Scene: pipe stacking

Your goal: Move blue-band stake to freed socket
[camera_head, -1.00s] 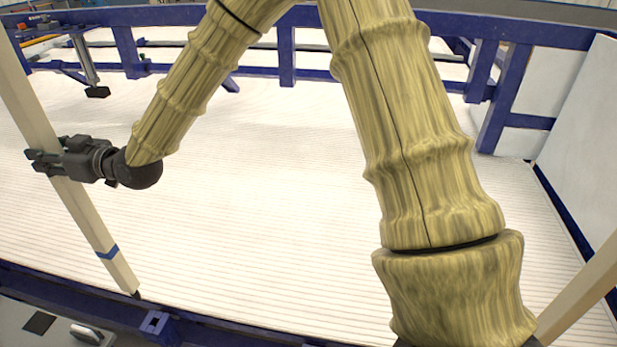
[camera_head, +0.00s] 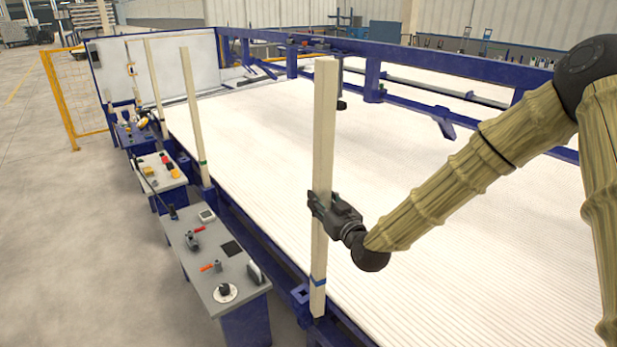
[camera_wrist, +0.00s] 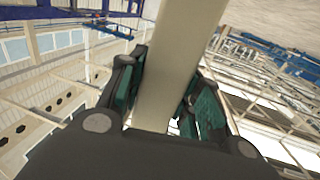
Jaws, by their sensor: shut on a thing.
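The blue-band stake (camera_head: 325,115) is a long pale square post. It looks nearly upright in the head view, with its blue band near the lower end. My gripper (camera_head: 319,204) is shut around it at about mid-height. In the wrist view the stake (camera_wrist: 170,85) runs between both fingers. A blue socket bracket (camera_head: 300,294) on the rail shows just left of the stake's lower end and looks empty. The inside of the socket is hidden.
A green-band stake (camera_head: 192,110) stands upright farther along the rail, with more pale stakes (camera_head: 153,85) beyond it. A grey control bench (camera_head: 230,290) with levers and knobs stands close outside the rail. The ribbed white bed (camera_head: 250,140) is clear.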

